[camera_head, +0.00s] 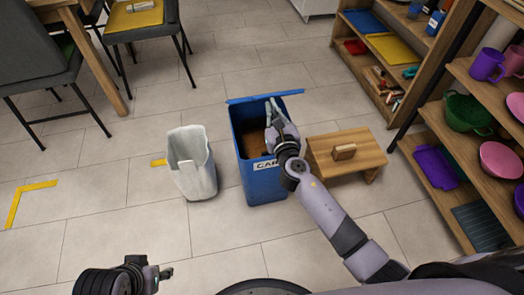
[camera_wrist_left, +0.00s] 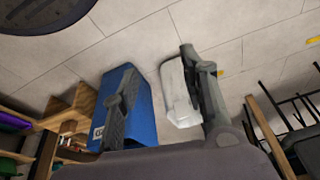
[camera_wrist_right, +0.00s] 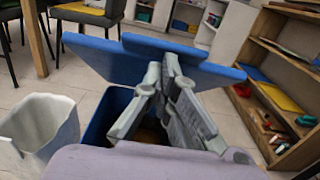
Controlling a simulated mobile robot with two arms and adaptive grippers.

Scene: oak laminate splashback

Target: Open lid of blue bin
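The blue bin (camera_head: 265,187) stands on the tiled floor with a white label, partly covered by my right arm. Its blue lid (camera_head: 240,99) is raised at the far rim and shows nearly edge-on; the bin's mouth is uncovered with a brown inside. The lid (camera_wrist_right: 100,58) is broad in the right wrist view. My right gripper (camera_wrist_right: 164,60) is over the bin mouth, fingertips together, in front of the lid; I cannot tell whether they touch it. My left gripper (camera_head: 166,272) is low at the front, away from the bin; its fingers are spread and empty in the left wrist view (camera_wrist_left: 165,75).
A white open bin (camera_head: 192,175) stands left of the blue bin. A wooden stool (camera_head: 360,152) stands close on its right. Shelves (camera_head: 450,135) with dishes line the right side. Chairs (camera_head: 40,65) and a table are at the back left. Floor at front left is clear.

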